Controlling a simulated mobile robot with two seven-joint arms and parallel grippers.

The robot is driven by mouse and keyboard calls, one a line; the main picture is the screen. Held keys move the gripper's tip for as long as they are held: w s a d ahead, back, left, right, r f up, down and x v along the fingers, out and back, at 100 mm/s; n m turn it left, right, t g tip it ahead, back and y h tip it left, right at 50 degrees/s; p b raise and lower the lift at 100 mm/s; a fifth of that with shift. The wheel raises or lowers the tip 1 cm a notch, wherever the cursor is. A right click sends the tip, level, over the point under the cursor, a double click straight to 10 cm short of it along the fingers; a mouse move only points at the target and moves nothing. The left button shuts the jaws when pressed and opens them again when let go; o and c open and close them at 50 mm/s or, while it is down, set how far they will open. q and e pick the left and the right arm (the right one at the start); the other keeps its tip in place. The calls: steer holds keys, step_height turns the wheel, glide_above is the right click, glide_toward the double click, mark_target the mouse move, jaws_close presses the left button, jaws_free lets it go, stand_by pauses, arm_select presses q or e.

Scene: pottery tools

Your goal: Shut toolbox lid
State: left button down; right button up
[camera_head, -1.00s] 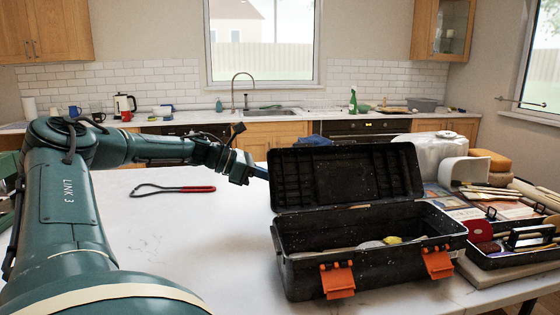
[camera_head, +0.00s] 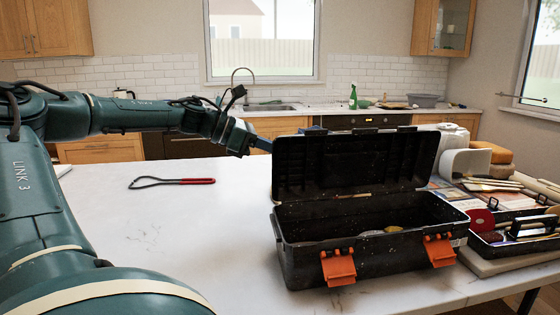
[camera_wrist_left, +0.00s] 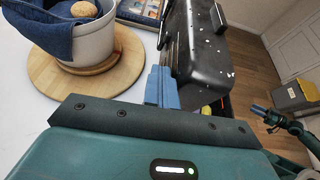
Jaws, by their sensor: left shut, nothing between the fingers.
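The black toolbox (camera_head: 300,262) stands on the white table with its front facing me and two orange latches hanging down. Its lid (camera_head: 355,165) is open and stands roughly upright at the back. My left gripper (camera_head: 262,146) is shut and empty, with its fingertips at the lid's left edge, partly hidden behind it. In the left wrist view the blue fingers (camera_wrist_left: 163,88) are together beside the lid's dark outer face (camera_wrist_left: 200,45); I cannot tell if they touch. My right gripper (camera_wrist_left: 262,111) shows small at the right of that view, away from the toolbox; its jaws are unclear.
A red-handled loop tool (camera_head: 180,182) lies on the table left of the toolbox. A tool tray (camera_head: 500,245) is close on the right. In the wrist view a pot (camera_wrist_left: 92,42) with a blue cloth stands on a round wooden board (camera_wrist_left: 45,72).

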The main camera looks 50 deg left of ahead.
arm_select(q)
steer(key=d+b, duration=0.1)
steer(key=s+d+b, duration=0.1)
steer(key=d, duration=0.1)
steer(key=s+d+b, duration=0.1)
steer(key=shift+s+d+r, duration=0.15)
steer(key=shift+d+r, duration=0.1)
steer(key=shift+d, duration=0.15)
steer(key=shift+a+r, duration=0.1)
steer(key=shift+r, duration=0.05)
arm_select(e)
steer(key=shift+s+d+r+t, duration=0.25)
steer(key=shift+d+t, duration=0.15)
steer(key=shift+d, duration=0.05)
steer(key=shift+s+d+r+t, duration=0.2)
steer(key=shift+d+t, duration=0.2)
steer(key=shift+f, duration=0.3)
steer(key=shift+a, duration=0.1)
